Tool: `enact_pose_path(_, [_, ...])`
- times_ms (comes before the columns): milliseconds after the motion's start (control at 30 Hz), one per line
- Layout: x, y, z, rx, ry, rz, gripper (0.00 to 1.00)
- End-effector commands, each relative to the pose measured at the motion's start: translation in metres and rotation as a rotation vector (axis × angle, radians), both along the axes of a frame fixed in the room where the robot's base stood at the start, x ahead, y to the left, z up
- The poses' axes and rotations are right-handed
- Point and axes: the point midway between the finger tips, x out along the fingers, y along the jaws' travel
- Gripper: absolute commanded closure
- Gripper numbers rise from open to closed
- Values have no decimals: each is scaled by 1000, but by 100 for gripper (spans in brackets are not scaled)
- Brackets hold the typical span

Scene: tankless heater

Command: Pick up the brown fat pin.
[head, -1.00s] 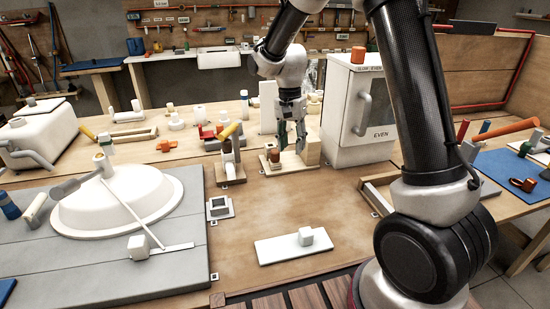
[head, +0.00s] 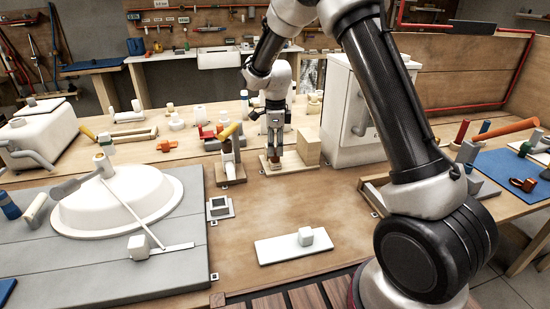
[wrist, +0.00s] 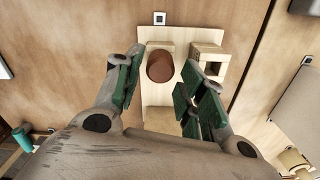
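The brown fat pin (wrist: 160,68) stands on a pale wooden base board (wrist: 152,120) in the wrist view. It shows a round brown top with a pale part behind it. My gripper (wrist: 160,77) is open, with one green-padded finger on each side of the pin and gaps between pin and fingers. In the head view my gripper (head: 273,150) points down over the same board (head: 283,169); the pin is mostly hidden there behind the fingers.
A pale wooden block with a square opening (wrist: 208,60) stands close to the right finger.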

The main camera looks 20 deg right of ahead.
Motion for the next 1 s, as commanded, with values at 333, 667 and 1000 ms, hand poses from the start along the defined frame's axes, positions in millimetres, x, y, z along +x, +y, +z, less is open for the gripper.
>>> enact_pose_path(333, [0,0,-26,0,1,1,60])
enact_pose_path(667, [0,0,-25,0,0,1,92])
enact_pose_path(1000, [1,0,-12,1,-4,1,92])
